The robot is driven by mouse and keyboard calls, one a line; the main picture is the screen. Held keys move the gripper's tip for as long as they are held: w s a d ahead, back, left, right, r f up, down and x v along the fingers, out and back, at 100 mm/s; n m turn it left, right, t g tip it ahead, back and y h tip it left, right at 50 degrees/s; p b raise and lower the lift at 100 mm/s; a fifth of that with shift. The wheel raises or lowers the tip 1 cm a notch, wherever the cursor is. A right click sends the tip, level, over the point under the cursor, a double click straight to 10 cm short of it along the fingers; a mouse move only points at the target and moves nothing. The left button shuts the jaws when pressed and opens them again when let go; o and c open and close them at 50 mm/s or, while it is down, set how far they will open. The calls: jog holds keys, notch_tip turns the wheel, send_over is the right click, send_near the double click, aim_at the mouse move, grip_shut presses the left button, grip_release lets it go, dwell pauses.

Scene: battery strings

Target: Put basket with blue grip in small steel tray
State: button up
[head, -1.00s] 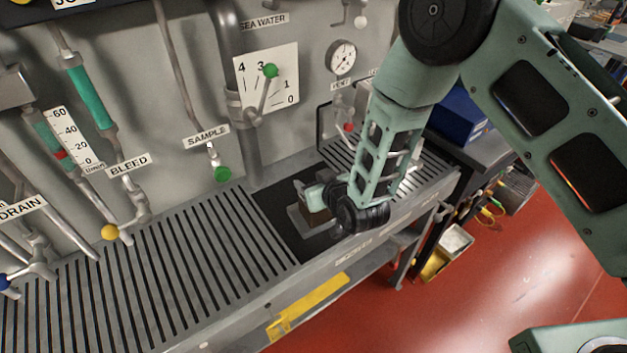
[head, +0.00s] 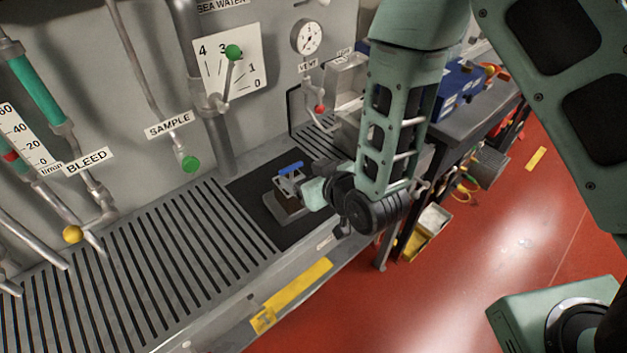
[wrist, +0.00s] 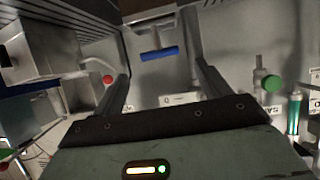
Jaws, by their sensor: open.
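The basket's blue grip (head: 291,168) shows in the head view, above a small grey frame and a brown block, over a flat grey steel tray (head: 270,207) on the black mat. Whether the basket rests fully inside the tray I cannot tell. My gripper (head: 304,186) is just right of the basket, at about its height, and partly covers it. In the wrist view the blue grip (wrist: 158,53) lies crosswise ahead, between the lines of my open fingers (wrist: 162,72). The fingers look apart from it.
A slatted grey bench (head: 150,255) runs along the wall panel. A green-knobbed lever (head: 232,52), a green SAMPLE knob (head: 190,164) and a red VENT knob (head: 320,108) stick out near the mat. A steel container (head: 347,75) stands behind my arm.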

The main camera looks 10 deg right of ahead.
jog(key=s+d+r+g+h, duration=0.1)
jog(key=s+d+r+g, duration=0.2)
jog(key=s, duration=0.5)
jog(key=s+d+r+n+g+h, duration=0.1)
jog(key=s+d+r+g+h, duration=0.1)
jog(key=s+r, duration=0.4)
jog(key=s+d+r+n+g+h, duration=0.1)
jog(key=s+d+r+g, duration=0.3)
jog(key=s, duration=0.6)
jog(key=shift+s+d+r+g+h, duration=0.25)
jog(key=shift+r+g+h, duration=0.35)
jog(key=shift+g, duration=0.6)
jog(key=shift+f, duration=0.15)
jog(key=shift+f+b, duration=0.15)
jog(key=shift+b, duration=0.25)
